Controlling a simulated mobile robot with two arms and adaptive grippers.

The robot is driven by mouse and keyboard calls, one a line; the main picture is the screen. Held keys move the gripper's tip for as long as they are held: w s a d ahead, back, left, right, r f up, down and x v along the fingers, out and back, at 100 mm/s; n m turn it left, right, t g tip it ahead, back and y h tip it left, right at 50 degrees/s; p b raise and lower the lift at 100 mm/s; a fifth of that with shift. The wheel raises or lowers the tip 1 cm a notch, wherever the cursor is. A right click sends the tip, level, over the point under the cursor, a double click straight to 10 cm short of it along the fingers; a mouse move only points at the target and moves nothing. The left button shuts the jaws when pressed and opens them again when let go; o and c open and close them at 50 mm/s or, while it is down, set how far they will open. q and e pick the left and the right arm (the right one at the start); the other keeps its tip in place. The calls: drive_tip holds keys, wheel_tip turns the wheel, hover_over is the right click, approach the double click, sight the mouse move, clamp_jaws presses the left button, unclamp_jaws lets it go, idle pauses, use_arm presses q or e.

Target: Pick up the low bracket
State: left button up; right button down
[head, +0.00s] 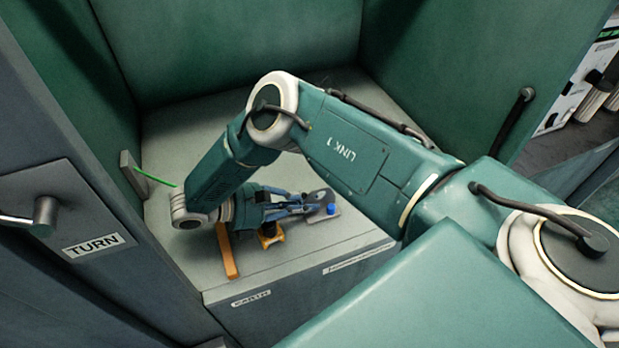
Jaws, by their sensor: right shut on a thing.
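My right gripper (312,202) reaches over the grey shelf (330,107) from the left end of my arm, its fingers pointing right. It is shut on a small dark grey part (322,197), partly hidden by the fingers; I take this to be the low bracket, though its shape is hard to make out. A light plate with a blue knob (331,209) is right at the fingertips. Whether the held part touches the shelf or the plate cannot be told. My left gripper is not in view.
An orange bar (228,252) and a small orange piece (270,236) lie near the shelf's front edge, below the gripper. A green rod (155,177) sticks out from a grey plate (132,175) at the left wall. Green walls enclose the shelf; its back is clear.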

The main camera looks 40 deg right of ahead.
wheel_tip(320, 180, up, 20)
drive_tip(key=shift+f+p, duration=0.15)
drive_tip(key=shift+p, duration=0.15)
idle(0.5)
